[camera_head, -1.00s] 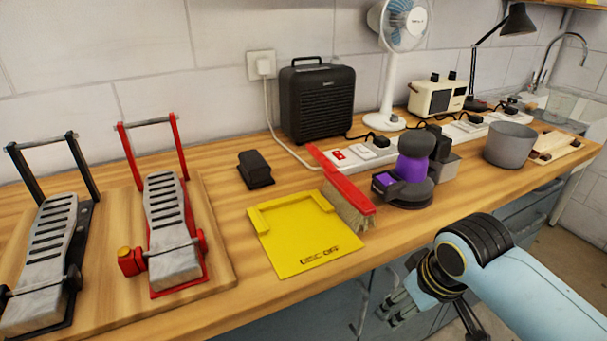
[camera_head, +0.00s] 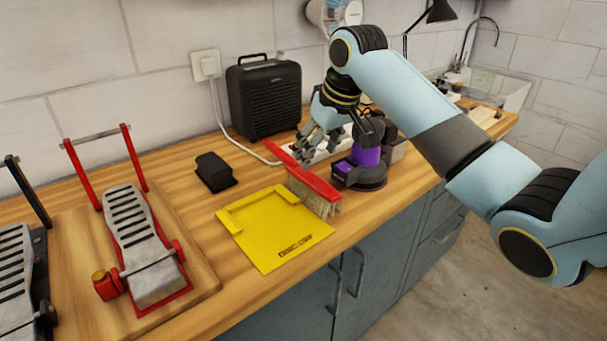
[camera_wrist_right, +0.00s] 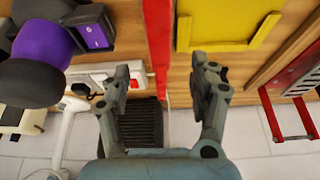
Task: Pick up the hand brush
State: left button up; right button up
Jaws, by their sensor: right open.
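The hand brush (camera_head: 312,184) has a red handle and back with pale bristles. It lies on the bench, leaning along the right edge of a yellow dustpan-like plate (camera_head: 275,228). In the right wrist view its red handle (camera_wrist_right: 158,45) runs down from the top edge, between the lines of the two fingers. My right gripper (camera_head: 308,150) is open and empty, just above the far end of the handle; in the wrist view the open fingers (camera_wrist_right: 165,80) show a wide gap. Whether a finger touches the handle cannot be told. My left gripper is not in view.
A black and purple sander (camera_head: 366,160) stands close right of the brush, beside a power strip (camera_head: 330,148). A black heater (camera_head: 264,98) stands behind. A small black block (camera_head: 215,172) and a red pedal (camera_head: 143,240) are to the left.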

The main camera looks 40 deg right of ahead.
aim_at(306, 173)
jog(key=x, duration=1)
jog(key=shift+w+f, duration=0.15)
jog(key=shift+w, duration=0.35)
jog(key=shift+c, duration=0.2)
grip_shut()
